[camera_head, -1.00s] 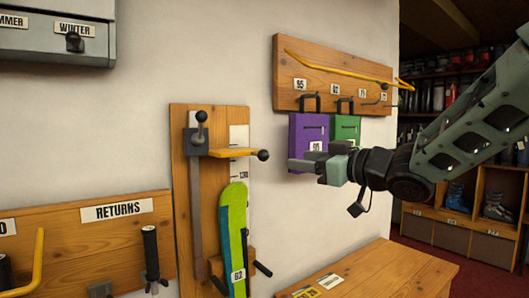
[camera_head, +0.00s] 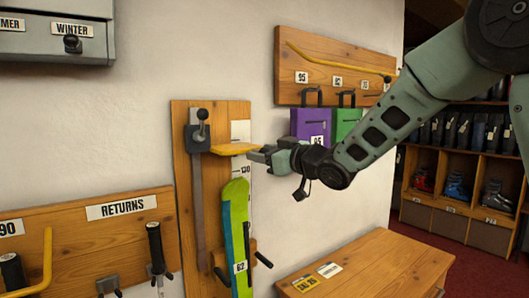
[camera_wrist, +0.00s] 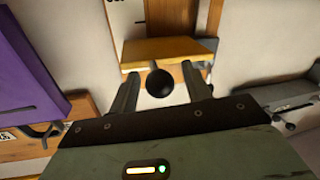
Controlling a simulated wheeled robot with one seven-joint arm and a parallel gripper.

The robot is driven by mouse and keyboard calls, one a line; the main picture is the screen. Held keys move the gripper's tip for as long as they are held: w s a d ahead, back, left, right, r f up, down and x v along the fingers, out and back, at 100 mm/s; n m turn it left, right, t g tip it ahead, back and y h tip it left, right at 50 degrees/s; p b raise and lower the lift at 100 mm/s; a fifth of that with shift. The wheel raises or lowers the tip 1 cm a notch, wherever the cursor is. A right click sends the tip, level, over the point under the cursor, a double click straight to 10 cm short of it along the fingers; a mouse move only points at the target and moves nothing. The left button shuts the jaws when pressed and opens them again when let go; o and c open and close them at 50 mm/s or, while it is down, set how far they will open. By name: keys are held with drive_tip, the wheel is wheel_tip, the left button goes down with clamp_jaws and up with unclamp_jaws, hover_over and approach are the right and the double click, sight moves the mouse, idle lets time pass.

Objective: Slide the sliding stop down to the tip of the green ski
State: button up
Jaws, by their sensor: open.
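The sliding stop has a yellow bar (camera_head: 234,149) reaching right from a dark carriage (camera_head: 198,138) on a vertical metal rail. The bar sits above the tip of the green ski (camera_head: 235,200), with a gap between them. The green and blue ski stands upright on the wooden board. My gripper (camera_head: 258,156) is at the bar's right end. In the wrist view, the open fingers (camera_wrist: 160,90) stand on either side of the bar's black ball knob (camera_wrist: 159,83), with the yellow bar (camera_wrist: 168,52) beyond. I cannot tell whether they touch the knob.
A purple case (camera_head: 311,124) and a green case (camera_head: 347,122) hang under a wooden rack to the right, near my arm; the purple one also shows in the wrist view (camera_wrist: 25,75). A wooden bench (camera_head: 380,262) stands below right. A RETURNS rack (camera_head: 80,240) is at lower left.

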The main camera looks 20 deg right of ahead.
clamp_jaws()
wheel_tip(320, 180, down, 8)
drive_tip(key=b, duration=0.7)
drive_tip(key=shift+r, duration=0.25)
unclamp_jaws()
drive_tip(key=b+v, duration=0.4)
drive_tip(key=v, duration=1.3)
drive_tip(key=shift+s, duration=0.2)
